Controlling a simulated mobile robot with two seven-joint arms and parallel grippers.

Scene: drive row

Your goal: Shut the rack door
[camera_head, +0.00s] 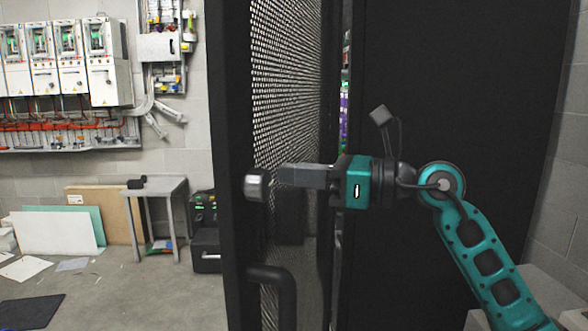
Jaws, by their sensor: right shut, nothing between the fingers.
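The rack door (286,85) is a black-framed panel of perforated mesh. It stands swung open toward me, seen at a steep angle, with a gap between it and the rack. A silver knob (255,185) and a black bar handle (275,276) are on its near edge. The black rack (450,110) stands behind and to the right, with a strip of coloured equipment (344,120) showing in the gap. My right gripper (283,175) is shut and empty, pointing left in front of the mesh, close to the knob. I cannot tell whether it touches the door. My left gripper is not in view.
A small grey table (160,187) and leaning boards (55,232) stand by the left wall. Drive cabinets (70,60) hang above them. A black mat (30,311) lies on the floor. The floor left of the door is open. A block wall is at the right.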

